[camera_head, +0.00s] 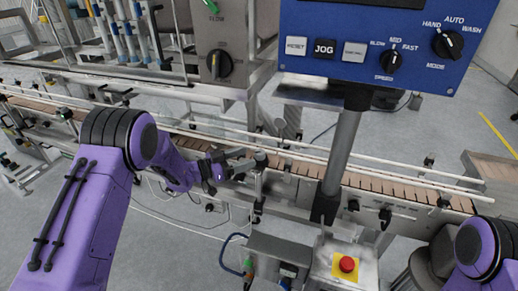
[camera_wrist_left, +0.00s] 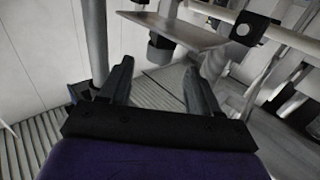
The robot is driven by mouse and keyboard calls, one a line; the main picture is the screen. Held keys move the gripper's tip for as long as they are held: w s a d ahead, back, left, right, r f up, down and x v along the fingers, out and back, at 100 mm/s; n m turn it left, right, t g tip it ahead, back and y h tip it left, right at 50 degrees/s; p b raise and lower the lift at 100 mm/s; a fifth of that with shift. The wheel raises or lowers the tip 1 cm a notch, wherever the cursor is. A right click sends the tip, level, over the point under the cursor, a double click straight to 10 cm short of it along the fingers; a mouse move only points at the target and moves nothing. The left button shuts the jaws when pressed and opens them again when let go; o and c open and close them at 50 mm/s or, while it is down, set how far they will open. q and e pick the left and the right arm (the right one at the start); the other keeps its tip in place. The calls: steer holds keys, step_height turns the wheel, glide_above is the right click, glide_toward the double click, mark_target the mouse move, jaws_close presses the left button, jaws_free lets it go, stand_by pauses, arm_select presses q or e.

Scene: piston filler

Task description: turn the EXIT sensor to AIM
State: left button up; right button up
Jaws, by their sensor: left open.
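My left gripper (camera_head: 243,163) is at the near rail of the conveyor, left of the control panel's post. In the left wrist view its two fingers (camera_wrist_left: 160,88) are spread with nothing between them. A small dark round part (camera_head: 261,158) stands on a bracket just right of the fingertips. In the wrist view a dark cylinder (camera_wrist_left: 160,48) hangs under a flat plate ahead of the fingers, apart from them. I see no EXIT or AIM label, so I cannot tell for sure which part is the sensor. My right gripper is out of view.
The conveyor (camera_head: 315,169) crosses the view with rails on both sides. A blue control panel (camera_head: 380,40) on a grey post (camera_head: 343,145) stands right of my left gripper. A red stop button (camera_head: 347,264) on a yellow plate is below. Grey floor lies in front.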

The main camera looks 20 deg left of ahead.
mark_target(260, 152)
arm_select(q)
steer(key=p+x, duration=0.1)
steer(key=x, duration=0.4)
steer(key=shift+d+r, duration=0.1)
steer(key=shift+w+d, duration=0.35)
steer(key=shift+w, duration=0.05)
steer(key=c, duration=1)
steer(key=shift+o, duration=0.2)
